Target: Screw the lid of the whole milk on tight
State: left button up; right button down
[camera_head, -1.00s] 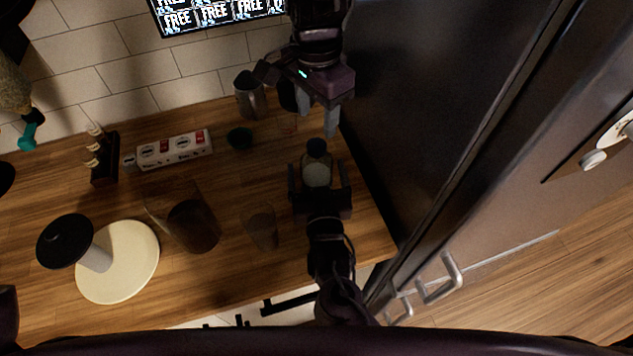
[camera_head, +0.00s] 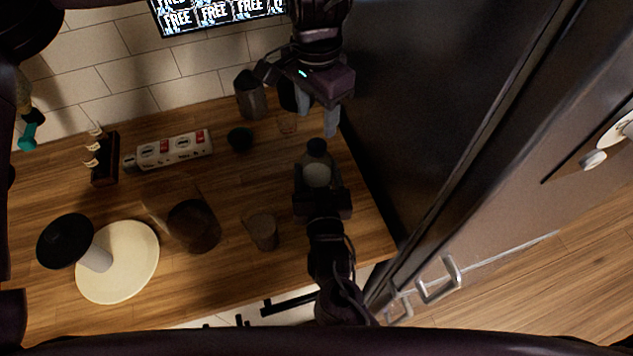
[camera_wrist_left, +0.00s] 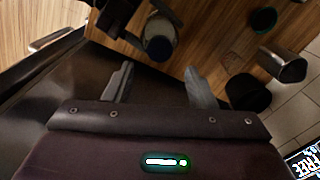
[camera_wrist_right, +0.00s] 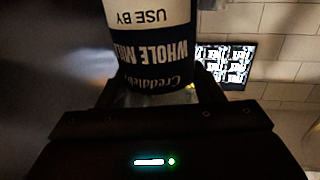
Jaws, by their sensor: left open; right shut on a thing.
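My left gripper (camera_head: 319,122) is open and empty, above and behind the bottle. How tight the lid sits cannot be told.
The dark fridge side (camera_head: 400,100) rises close to the right of the bottle. A metal pitcher (camera_head: 250,95), a green bowl (camera_head: 240,138), a glass (camera_head: 263,231) and a brown container (camera_head: 193,226) stand to the left. A white round stand (camera_head: 130,265) is farther left.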

aim_at(316, 144)
pick_arm(q)
jog(key=shift+f, duration=4.05)
jog(key=c, duration=1)
jog(key=shift+o, duration=0.2)
jog(key=m, duration=1.3)
jog(key=shift+m, duration=0.4)
